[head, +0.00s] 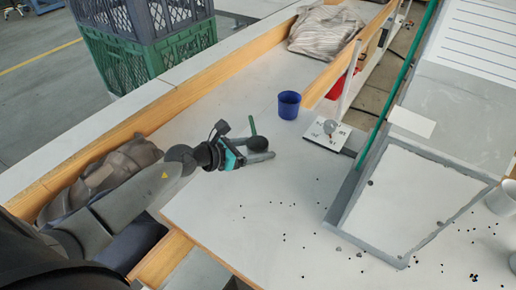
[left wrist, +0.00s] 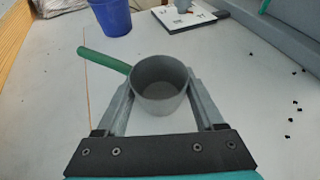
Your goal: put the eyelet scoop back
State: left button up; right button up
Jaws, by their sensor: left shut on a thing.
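The eyelet scoop is a round grey cup (left wrist: 160,84) with a green handle (left wrist: 103,60) pointing up and left in the left wrist view. It also shows in the head view as a dark cup (head: 257,143) with the green handle (head: 252,125) toward the back. My left gripper (head: 264,151) is shut on the scoop's cup, one finger on each side. The cup is upright and no eyelets can be made out inside. I cannot tell whether its bottom touches the white table (head: 215,205). My right gripper is not in view.
A blue cup (head: 289,104) stands behind the scoop. A grey-framed tray (head: 410,205) is farther right. Several small black eyelets are scattered at the front right. Table around the scoop is clear.

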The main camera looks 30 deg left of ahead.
pick_arm(q)
jog(key=shift+f, duration=0.2)
jog(key=o, duration=1.4)
jog(key=shift+o, duration=0.2)
jog(key=shift+s+a+r, duration=0.15)
jog(key=shift+r, duration=0.15)
jog(key=v, duration=1.1)
jog(key=shift+s+a+r+p, duration=0.1)
jog(key=shift+s+a+p, duration=0.05)
jog(key=shift+s+p, duration=0.15)
